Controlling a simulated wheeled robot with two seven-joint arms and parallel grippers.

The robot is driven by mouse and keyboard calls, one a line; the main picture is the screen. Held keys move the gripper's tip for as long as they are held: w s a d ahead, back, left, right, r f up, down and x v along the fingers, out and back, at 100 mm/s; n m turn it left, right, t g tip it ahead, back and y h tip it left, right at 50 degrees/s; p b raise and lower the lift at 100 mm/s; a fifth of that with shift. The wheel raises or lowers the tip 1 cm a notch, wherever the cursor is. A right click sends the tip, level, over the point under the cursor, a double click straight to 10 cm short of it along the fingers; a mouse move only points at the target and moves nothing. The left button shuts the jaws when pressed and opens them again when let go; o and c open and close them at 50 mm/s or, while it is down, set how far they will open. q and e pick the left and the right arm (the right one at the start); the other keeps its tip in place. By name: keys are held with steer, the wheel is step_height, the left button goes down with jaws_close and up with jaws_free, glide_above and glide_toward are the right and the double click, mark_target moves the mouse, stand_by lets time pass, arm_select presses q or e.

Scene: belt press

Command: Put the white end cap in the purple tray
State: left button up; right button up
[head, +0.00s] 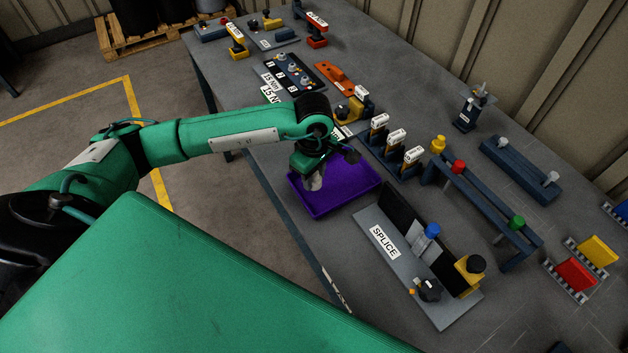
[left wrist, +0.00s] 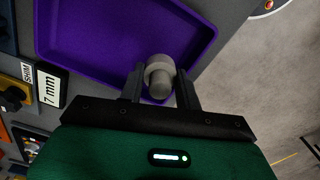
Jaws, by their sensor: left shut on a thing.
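The white end cap (left wrist: 159,78) looks light grey in the left wrist view and sits between the two fingers of my left gripper (left wrist: 160,88). My left gripper (head: 314,180) is shut on it. In the head view the cap is a small pale shape below the gripper, partly hidden by it. The purple tray (head: 350,197) lies on the table under the gripper, near the table's left edge. The cap appears over the tray; the height between them is hard to tell. The tray also shows in the left wrist view (left wrist: 100,40). My right gripper is not in view.
The splice press (head: 400,255) stands right of the tray. Label blocks (head: 390,145) stand just behind it to the right. A long rack (head: 490,215) with red, green and yellow caps lies farther right. A dark blue holder (head: 520,170) is at the back right.

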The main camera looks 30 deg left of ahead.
mark_target(314, 193)
arm_select(q)
step_height(314, 193, down, 3)
steer(key=shift+f+p, duration=0.15)
steer(key=shift+p, duration=0.25)
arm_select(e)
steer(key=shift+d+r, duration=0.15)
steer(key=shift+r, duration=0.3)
arm_select(q)
steer(key=shift+f, duration=0.1)
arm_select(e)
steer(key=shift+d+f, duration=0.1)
arm_select(q)
steer(key=shift+f+b, duration=0.1)
steer(key=shift+b, duration=0.2)
steer(key=o, duration=0.7)
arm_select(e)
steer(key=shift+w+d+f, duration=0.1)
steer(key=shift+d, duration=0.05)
